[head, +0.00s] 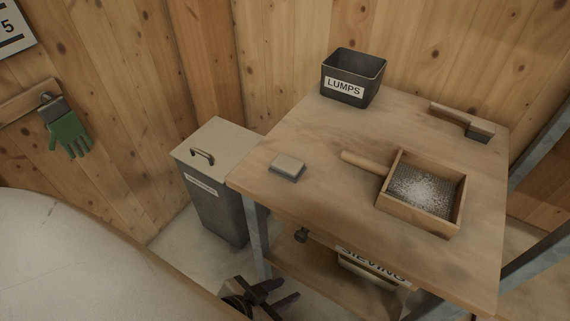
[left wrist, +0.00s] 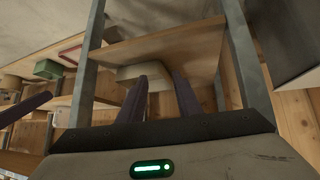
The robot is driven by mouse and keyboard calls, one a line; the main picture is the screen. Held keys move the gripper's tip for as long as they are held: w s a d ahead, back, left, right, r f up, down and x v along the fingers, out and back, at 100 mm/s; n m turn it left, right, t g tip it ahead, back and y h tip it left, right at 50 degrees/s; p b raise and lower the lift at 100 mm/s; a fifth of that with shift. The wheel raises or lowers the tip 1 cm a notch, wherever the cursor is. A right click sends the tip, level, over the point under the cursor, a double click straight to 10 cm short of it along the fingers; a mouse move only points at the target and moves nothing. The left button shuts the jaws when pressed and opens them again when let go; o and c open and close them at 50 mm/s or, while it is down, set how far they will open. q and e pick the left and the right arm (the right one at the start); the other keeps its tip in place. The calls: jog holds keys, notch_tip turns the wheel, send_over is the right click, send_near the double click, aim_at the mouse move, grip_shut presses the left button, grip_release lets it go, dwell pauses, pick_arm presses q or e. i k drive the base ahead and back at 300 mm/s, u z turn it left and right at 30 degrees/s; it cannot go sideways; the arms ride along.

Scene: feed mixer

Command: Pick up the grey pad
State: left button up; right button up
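The grey pad (head: 287,167) is a small flat block with a pale top and darker sides. It lies on the left part of the wooden table top (head: 320,130), near the edge beside the bin. My left gripper (head: 276,295) is low in front of the table, below the level of its top and away from the pad. Its two dark fingers are apart with nothing between them; they also show in the left wrist view (left wrist: 160,92). The pad is not seen in the left wrist view.
A lidded grey bin (head: 215,180) stands left of the table. On the table are a black LUMPS box (head: 352,78), a wooden sieve box (head: 420,195) with its handle toward the pad, and a brush (head: 465,122). A lower shelf (head: 300,268) lies beneath. The table around the pad is clear.

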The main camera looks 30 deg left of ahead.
aim_at(291, 169)
jog(key=k, duration=0.5)
jog(key=u, duration=1.4)
jog(key=i, duration=0.35)
jog(key=u, duration=0.25)
